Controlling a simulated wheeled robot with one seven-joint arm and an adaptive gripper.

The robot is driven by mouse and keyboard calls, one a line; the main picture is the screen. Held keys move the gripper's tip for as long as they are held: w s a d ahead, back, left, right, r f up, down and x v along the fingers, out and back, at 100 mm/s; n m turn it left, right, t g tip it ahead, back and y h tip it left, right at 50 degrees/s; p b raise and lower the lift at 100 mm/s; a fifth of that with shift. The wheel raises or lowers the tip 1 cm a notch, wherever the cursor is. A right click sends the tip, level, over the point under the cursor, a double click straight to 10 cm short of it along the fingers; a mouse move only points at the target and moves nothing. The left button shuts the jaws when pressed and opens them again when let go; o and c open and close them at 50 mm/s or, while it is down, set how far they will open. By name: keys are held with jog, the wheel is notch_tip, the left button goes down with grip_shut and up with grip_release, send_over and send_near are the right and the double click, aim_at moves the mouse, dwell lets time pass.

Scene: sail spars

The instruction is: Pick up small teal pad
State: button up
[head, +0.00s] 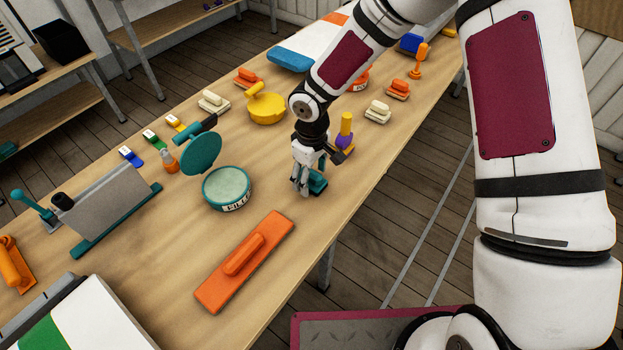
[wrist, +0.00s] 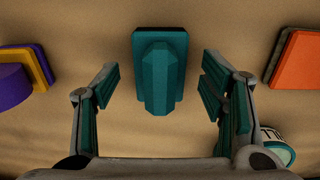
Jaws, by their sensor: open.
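The small teal pad (wrist: 160,75) lies on the wooden table, with a rectangular base and a raised ridge-like grip on top. In the head view the teal pad (head: 317,184) shows partly behind my fingers. My gripper (head: 302,187) is over the table at the pad, pointing down. In the wrist view my gripper (wrist: 162,98) is open, with its teal-lined fingers on either side of the pad and a gap on both sides. The pad sits centred between the fingers, towards the top of the picture. Nothing is held.
A purple and yellow block (head: 345,135) stands close behind the gripper. A teal filler tin (head: 228,189) with a raised lid is to the left. An orange float (head: 244,262) lies in front. The table's right edge is near the pad.

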jog(key=c, duration=1.2)
jog(key=shift+r, duration=0.2)
jog(key=shift+w+r, duration=0.1)
jog(key=shift+r, duration=0.5)
notch_tip(320, 180, up, 2)
jog(key=shift+b, duration=0.5)
jog(key=s, duration=0.5)
jog(key=s+r+b, duration=0.1)
jog(key=s, duration=0.4)
jog(key=s+a, duration=0.1)
jog(key=s, duration=0.5)
jog(key=shift+s+r, duration=0.1)
jog(key=shift+r, duration=0.1)
jog(key=shift+o, duration=1)
jog(key=shift+c, duration=0.5)
